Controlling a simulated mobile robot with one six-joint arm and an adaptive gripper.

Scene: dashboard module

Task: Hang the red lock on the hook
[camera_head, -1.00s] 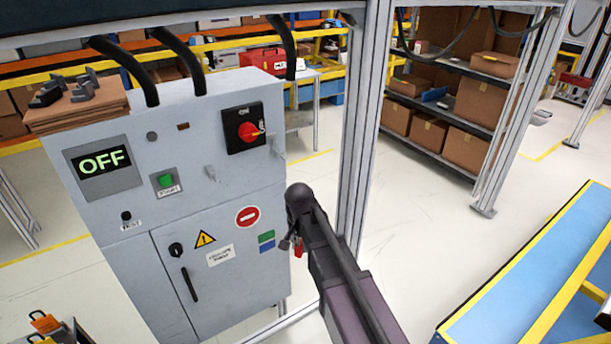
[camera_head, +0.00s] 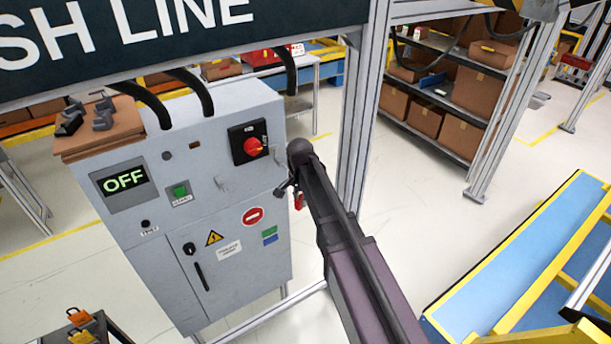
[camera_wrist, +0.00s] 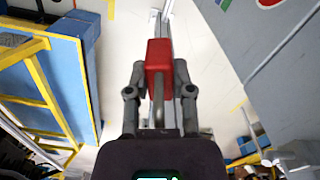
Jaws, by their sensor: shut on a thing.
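The red lock (camera_wrist: 159,57) is between the two fingers of my gripper (camera_wrist: 160,88) in the wrist view, with its grey shackle pointing back toward the palm. In the head view a small red part of the lock (camera_head: 299,201) shows below my gripper (camera_head: 292,188), beside the right edge of the grey cabinet. The gripper is shut on the lock. A small light-grey hook-like piece (camera_head: 221,183) sticks out from the cabinet front, below the red rotary switch. Another pale piece near the right edge is too small to make out clearly.
The grey cabinet (camera_head: 240,270) has an OFF display (camera_head: 124,181) and a red rotary switch (camera_head: 253,146). A metal post (camera_head: 361,130) stands behind my arm. Orange locks (camera_head: 80,318) lie on a dark cart at lower left. A blue and yellow structure (camera_head: 500,260) is at right.

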